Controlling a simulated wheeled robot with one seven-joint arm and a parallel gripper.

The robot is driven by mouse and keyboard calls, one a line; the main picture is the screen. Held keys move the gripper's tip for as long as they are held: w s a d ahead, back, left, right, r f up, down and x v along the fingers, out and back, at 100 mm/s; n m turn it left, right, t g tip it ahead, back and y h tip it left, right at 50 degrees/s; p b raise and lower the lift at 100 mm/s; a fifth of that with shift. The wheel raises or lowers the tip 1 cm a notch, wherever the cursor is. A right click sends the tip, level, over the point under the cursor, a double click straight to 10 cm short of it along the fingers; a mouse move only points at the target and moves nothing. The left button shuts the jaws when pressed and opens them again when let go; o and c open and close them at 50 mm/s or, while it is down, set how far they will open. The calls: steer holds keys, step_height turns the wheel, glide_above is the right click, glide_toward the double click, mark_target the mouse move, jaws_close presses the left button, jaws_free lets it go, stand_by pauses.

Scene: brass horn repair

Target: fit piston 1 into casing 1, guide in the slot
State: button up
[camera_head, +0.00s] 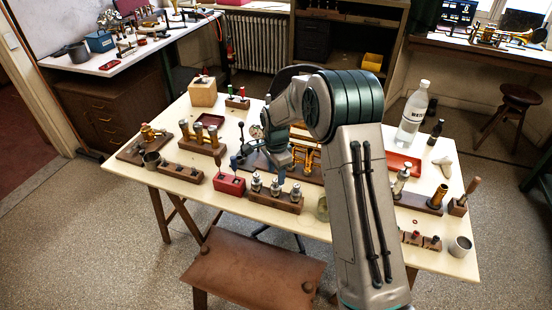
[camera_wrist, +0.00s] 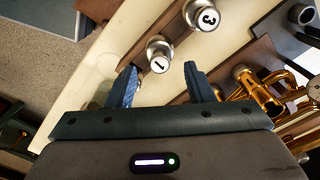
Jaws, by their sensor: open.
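In the head view my arm partly hides the gripper (camera_head: 281,170). The brass horn (camera_head: 306,156) lies behind the rack; part of its valve section (camera_wrist: 268,88) shows at the right of the wrist view.
A red box (camera_head: 229,184) stands left of the rack and a glass jar (camera_head: 322,208) right of it. Another rack with metal cylinders (camera_head: 202,140) is farther left. A bottle (camera_head: 413,115) and red tray (camera_head: 403,163) are at right. The table's front edge is close to the rack.

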steer(key=shift+f, duration=0.8)
jaws_close()
steer(key=shift+r, duration=0.15)
step_height(320, 180, up, 10)
steer(key=p, duration=0.5)
stand_by(1.0)
